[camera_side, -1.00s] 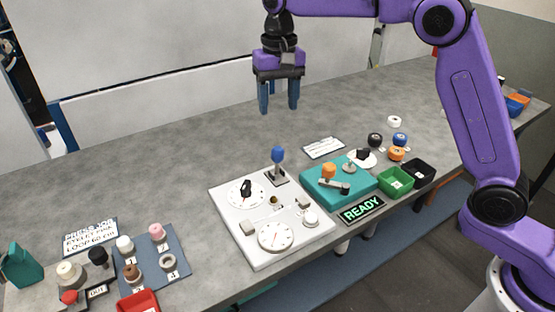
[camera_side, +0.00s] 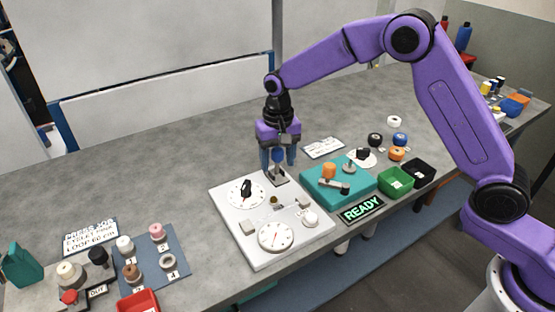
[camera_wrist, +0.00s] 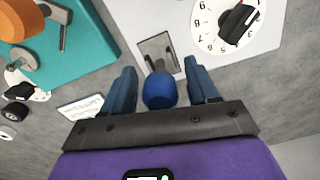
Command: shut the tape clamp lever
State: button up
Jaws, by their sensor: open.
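The lever has a round blue knob (camera_side: 278,155) on a short stem and stands up from a grey slotted plate (camera_side: 279,178) at the back edge of the white panel (camera_side: 240,257). My gripper (camera_side: 280,164) points down over it, open, with one finger on each side of the knob. In the wrist view the blue knob (camera_wrist: 160,91) sits between the two blue fingers (camera_wrist: 160,70), with a gap visible on both sides. The stem meets the slotted plate (camera_wrist: 158,50) beyond the fingertips. No label naming the lever is readable.
The white panel also carries a black-pointer dial (camera_side: 245,190) and a second dial (camera_side: 276,236). A teal block (camera_side: 353,199) with an orange knob (camera_side: 328,170) stands close on the right. A READY sign (camera_side: 361,209) and green bin (camera_side: 396,182) are in front.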

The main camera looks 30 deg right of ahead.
jog(key=shift+f, duration=0.3)
grip_shut()
jog(key=shift+s, duration=0.1)
jog(key=shift+s+d+f+t, duration=0.1)
jog(key=shift+s+t, duration=0.25)
jog(key=shift+t, duration=0.65)
jog(key=shift+s+f+t, duration=0.1)
jog(key=shift+s+t, duration=0.2)
jog(key=shift+t, duration=0.7)
jog(key=shift+s, duration=0.1)
grip_release()
